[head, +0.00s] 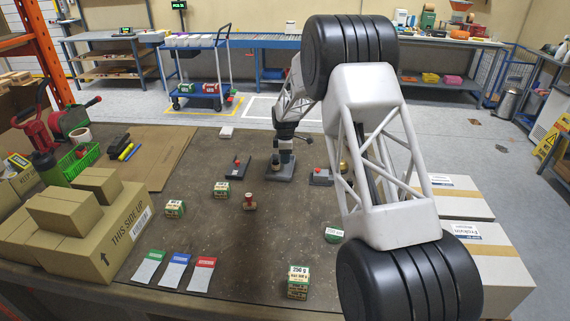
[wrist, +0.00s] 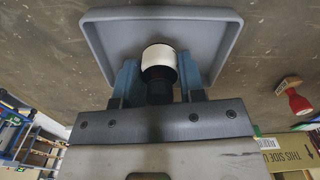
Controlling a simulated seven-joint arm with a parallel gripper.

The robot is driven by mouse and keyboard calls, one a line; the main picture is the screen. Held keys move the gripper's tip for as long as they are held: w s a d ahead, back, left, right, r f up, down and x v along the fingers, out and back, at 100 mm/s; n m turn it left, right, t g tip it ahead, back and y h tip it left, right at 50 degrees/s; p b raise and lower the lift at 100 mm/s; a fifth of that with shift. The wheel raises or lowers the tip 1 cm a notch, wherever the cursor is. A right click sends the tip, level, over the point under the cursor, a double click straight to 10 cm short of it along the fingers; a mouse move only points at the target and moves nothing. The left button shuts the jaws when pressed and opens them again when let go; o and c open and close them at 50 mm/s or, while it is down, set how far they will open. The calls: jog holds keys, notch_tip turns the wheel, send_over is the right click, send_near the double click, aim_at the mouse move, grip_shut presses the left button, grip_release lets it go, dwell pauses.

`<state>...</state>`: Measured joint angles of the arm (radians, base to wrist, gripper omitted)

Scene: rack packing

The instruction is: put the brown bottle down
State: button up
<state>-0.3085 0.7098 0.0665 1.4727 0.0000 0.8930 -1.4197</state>
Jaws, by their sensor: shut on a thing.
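The brown bottle (head: 286,157) is in my gripper (head: 285,143); it looks very dark, with a white part. In the wrist view the bottle (wrist: 160,57) is between the two blue fingers of my gripper (wrist: 159,84), which are shut on it. A grey shallow tray (head: 281,175) with a raised rim is directly under the bottle, and it fills the upper middle of the wrist view (wrist: 219,40). The bottle looks upright over the tray. I cannot tell whether its base touches the tray floor.
My arm hides the table's right part.

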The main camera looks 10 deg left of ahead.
jog(key=shift+f, duration=1.75)
jog(key=o, duration=0.9)
jog(key=shift+f, duration=0.15)
notch_tip(320, 180, up, 12)
jog(key=shift+r, duration=0.15)
